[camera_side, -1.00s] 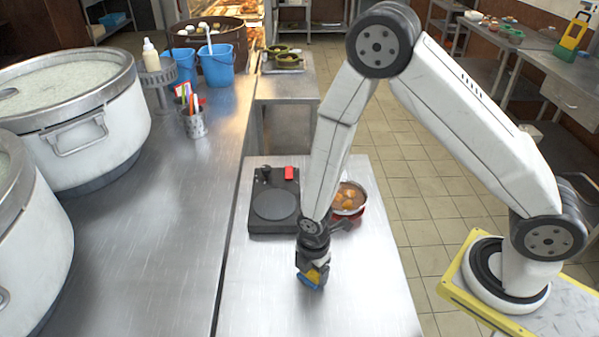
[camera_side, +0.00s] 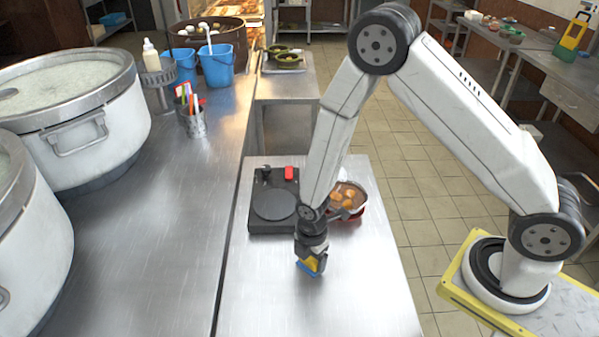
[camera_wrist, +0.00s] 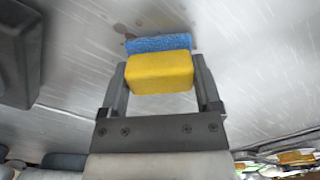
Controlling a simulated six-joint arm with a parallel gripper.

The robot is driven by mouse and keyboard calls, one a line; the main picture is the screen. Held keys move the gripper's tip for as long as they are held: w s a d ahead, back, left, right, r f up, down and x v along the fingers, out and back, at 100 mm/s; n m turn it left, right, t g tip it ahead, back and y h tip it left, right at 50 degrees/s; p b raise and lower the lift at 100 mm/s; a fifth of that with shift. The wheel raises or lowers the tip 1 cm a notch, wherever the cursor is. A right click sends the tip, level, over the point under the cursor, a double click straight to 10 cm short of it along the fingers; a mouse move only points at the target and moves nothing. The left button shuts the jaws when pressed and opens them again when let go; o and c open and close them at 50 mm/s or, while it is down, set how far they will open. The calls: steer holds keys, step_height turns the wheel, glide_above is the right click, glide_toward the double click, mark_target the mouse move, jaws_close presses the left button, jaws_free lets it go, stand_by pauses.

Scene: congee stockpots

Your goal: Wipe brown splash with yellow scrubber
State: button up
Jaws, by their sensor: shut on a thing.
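My gripper (camera_side: 311,252) is shut on the yellow scrubber (camera_wrist: 160,72), which has a blue pad (camera_wrist: 158,44) on its far face. In the side view the scrubber (camera_side: 309,266) is at the steel table top, blue side low; I cannot tell for certain whether it touches. In the wrist view a faint brown splash (camera_wrist: 121,28) shows as small spots on the steel just beyond the blue pad, with darker marks near the pad's upper edge. The scrubber may hide part of it. In the side view the splash cannot be made out.
A black burner (camera_side: 274,205) stands just behind my gripper, with a red piece on it. A pot of brown food (camera_side: 347,196) stands to its right. Large stockpots (camera_side: 75,120) stand on the left counter. The table front (camera_side: 330,310) is clear.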

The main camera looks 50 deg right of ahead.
steer(key=shift+w+d, duration=0.1)
steer(key=shift+d, duration=0.05)
steer(key=shift+w+d, duration=1.05)
steer(key=shift+d, duration=0.05)
steer(key=shift+w+d+f, duration=0.15)
steer(key=shift+w+d, duration=1)
steer(key=shift+d, duration=0.15)
steer(key=shift+s+a+r, duration=0.25)
steer(key=shift+s+a, duration=0.9)
steer(key=shift+a, duration=0.15)
